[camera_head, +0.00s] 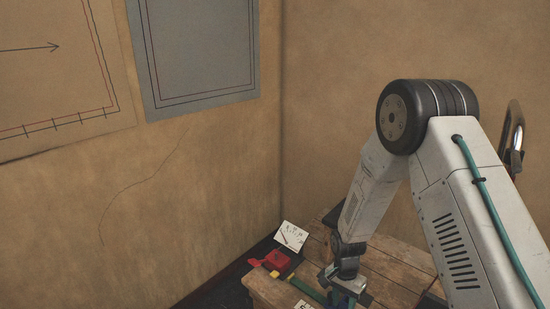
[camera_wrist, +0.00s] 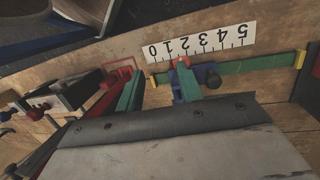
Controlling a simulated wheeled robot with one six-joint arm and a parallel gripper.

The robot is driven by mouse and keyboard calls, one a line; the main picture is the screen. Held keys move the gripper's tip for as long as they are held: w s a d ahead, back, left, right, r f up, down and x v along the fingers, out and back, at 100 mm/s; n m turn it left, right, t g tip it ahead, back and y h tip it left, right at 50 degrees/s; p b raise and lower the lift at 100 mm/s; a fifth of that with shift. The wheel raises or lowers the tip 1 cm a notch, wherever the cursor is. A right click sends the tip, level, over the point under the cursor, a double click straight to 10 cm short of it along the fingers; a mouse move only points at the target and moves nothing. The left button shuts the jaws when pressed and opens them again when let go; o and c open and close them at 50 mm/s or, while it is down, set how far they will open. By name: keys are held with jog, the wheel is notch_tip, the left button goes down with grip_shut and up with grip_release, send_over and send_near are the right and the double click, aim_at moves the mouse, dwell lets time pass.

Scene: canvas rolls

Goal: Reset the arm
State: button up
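My arm reaches down over a wooden table (camera_head: 398,262), bent at a dark round joint in the head view. My gripper (camera_head: 343,284) is low over the table's near part, small and partly cut off by the picture's bottom edge. In the wrist view a pale block with a dark edge fills the lower middle. Beyond it are green bars, with red and blue parts, close to a white ruler strip (camera_wrist: 203,42) numbered 0 to 5. I cannot tell which of these parts are fingers, nor whether anything is held.
A red block (camera_head: 277,261) and a white card with markings (camera_head: 291,236) lie at the table's left side. A green bar (camera_head: 307,289) lies close to my gripper. Tan walls meet in a corner behind the table. A grey sheet (camera_head: 200,50) hangs on the left wall.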

jog(key=s+d+r+n+t, duration=0.1)
jog(key=s+d+r+n, duration=0.1)
jog(key=s+r, duration=0.7)
jog(key=s+d+r+n+t, duration=0.1)
jog(key=s+r+n, duration=0.3)
jog(key=s+r, duration=0.5)
jog(key=s+d+r+n+t, duration=0.1)
jog(key=s+d+r+n, duration=0.2)
jog(key=s+r, duration=0.6)
notch_tip(320, 180, up, 14)
jog(key=shift+s+r+t, duration=0.15)
jog(key=shift+r+t, duration=0.05)
jog(key=shift+t, duration=0.2)
jog(key=shift+d, duration=0.15)
dwell(0.3)
